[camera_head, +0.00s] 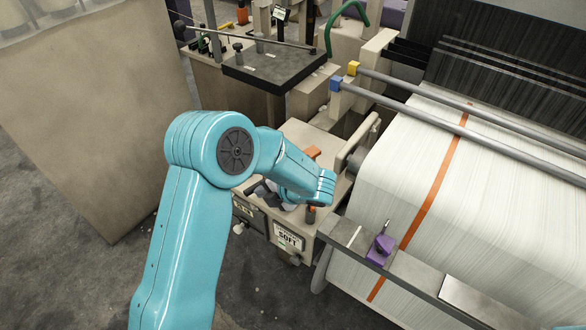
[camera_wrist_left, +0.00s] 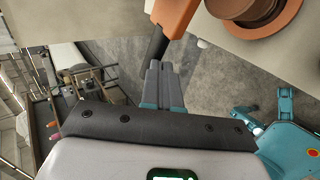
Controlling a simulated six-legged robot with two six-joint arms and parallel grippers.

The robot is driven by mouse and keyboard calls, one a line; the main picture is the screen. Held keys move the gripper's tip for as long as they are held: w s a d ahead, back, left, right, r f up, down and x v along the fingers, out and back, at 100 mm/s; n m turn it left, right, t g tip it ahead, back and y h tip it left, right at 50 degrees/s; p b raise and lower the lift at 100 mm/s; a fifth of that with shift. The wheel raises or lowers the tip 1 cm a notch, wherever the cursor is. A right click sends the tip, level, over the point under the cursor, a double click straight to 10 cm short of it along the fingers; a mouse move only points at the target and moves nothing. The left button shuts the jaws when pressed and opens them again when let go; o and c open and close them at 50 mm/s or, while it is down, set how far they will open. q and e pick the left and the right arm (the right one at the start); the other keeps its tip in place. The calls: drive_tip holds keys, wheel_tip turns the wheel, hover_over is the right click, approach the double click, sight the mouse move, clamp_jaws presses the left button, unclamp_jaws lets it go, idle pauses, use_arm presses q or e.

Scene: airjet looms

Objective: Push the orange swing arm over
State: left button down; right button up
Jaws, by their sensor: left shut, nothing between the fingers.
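The orange swing arm (camera_wrist_left: 172,14) shows at the top of the left wrist view, with a dark rod (camera_wrist_left: 156,46) reaching down from it. An orange part (camera_head: 313,152) shows just behind my teal wrist in the head view; most of what lies there is hidden by my arm. My left gripper (camera_wrist_left: 161,66) is shut and empty. Its fingertips are close to the dark rod's lower end; I cannot tell whether they touch. In the head view the left gripper (camera_head: 258,190) is partly hidden below my forearm. My right gripper is not in view.
A round brown-orange knob (camera_wrist_left: 262,12) sits beside the swing arm. The loom's white cloth roll (camera_head: 430,180) and a purple block (camera_head: 381,250) are to the right. A labelled panel (camera_head: 289,238) is below my wrist. Grey floor (camera_head: 90,270) is open at lower left.

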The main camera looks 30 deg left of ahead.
use_arm(q)
drive_tip(key=w+a+p, duration=0.2)
drive_tip(key=w+a, duration=0.7)
drive_tip(key=a, duration=0.2)
drive_tip(key=shift+w, duration=0.15)
idle(3.7)
drive_tip(key=shift+d, duration=0.1)
drive_tip(key=d, duration=0.2)
drive_tip(key=d+p, duration=0.1)
drive_tip(key=d, duration=0.1)
drive_tip(key=shift+s, duration=0.2)
drive_tip(key=b+v, duration=0.3)
drive_tip(key=v, duration=1.3)
